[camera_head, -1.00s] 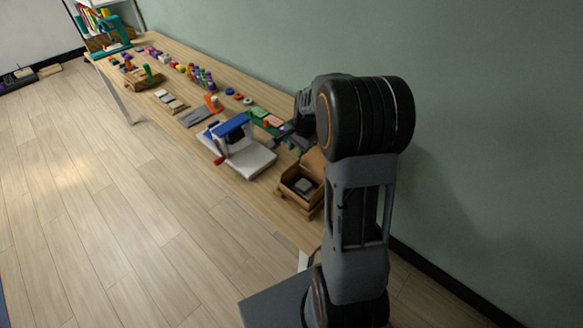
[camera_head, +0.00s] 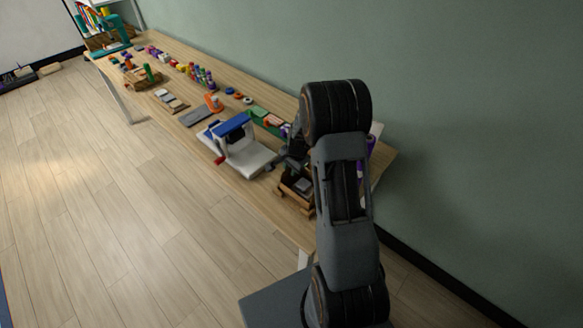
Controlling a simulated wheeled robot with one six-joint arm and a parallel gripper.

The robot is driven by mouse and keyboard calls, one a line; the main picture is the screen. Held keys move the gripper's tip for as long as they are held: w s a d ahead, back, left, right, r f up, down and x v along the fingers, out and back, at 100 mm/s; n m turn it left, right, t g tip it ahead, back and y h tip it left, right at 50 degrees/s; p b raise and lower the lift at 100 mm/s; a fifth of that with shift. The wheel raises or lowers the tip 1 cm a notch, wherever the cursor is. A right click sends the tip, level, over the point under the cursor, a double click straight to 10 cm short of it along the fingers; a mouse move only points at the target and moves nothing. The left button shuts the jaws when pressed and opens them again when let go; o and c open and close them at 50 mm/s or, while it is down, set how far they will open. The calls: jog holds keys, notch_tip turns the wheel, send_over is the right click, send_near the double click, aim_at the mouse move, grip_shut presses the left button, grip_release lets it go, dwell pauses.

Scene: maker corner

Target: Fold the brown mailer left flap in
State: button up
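The brown mailer (camera_head: 296,200) is an open brown box near the right end of the workbench. A small grey item (camera_head: 302,185) lies inside it. My arm hides the right part of the mailer, and I cannot make out all of its flaps. My gripper (camera_head: 284,168) is dark and points down at the mailer's back left side. I cannot tell whether it touches the mailer or whether its fingers are open or shut.
A white and blue machine (camera_head: 240,152) with a red part stands just left of the mailer. Green and pink boxes (camera_head: 268,118) stand behind it. Small colored items, a grey plate (camera_head: 196,116) and an orange tool (camera_head: 213,102) lie farther along the workbench (camera_head: 232,182). A green-grey wall runs behind.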

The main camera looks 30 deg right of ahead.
jog(key=shift+c, duration=0.2)
grip_shut()
